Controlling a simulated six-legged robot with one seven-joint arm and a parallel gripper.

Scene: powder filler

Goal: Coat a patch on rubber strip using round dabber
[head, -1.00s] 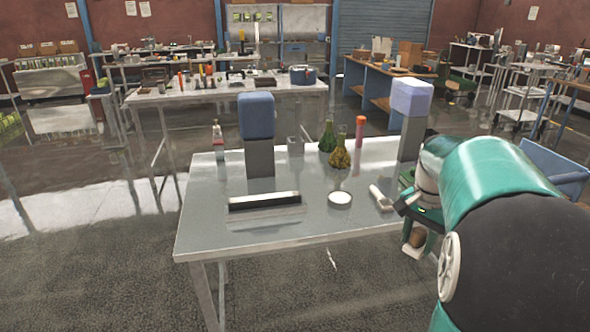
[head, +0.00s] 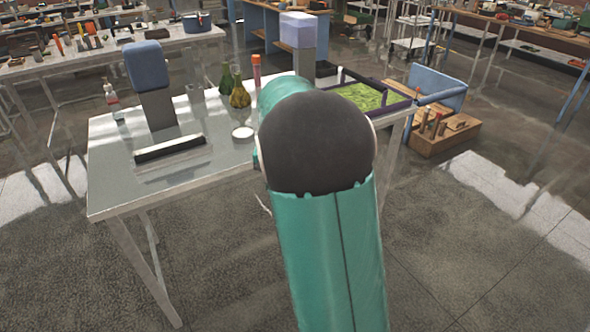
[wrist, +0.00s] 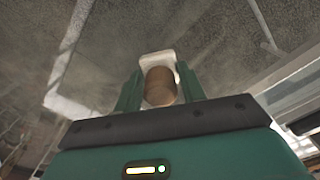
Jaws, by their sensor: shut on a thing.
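The rubber strip (head: 170,149) is a long dark bar with a pale edge, lying near the left front of the metal table (head: 112,185). A small round white dish (head: 243,133) sits to its right. My gripper is hidden behind my arm in the head view. In the wrist view my gripper (wrist: 160,82) is shut on a tool with a brown rounded wooden handle and a pale head, seemingly the round dabber (wrist: 160,88). The handle end faces the camera. The dabber's working face is hidden.
Two grey posts with a blue block (head: 146,66) and a pale lilac block (head: 298,27) stand on the table. Glass flasks (head: 240,95), an orange-capped tube (head: 257,72) and a small bottle (head: 111,95) stand at the back. A dark-rimmed green tray (head: 370,97) is at right.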

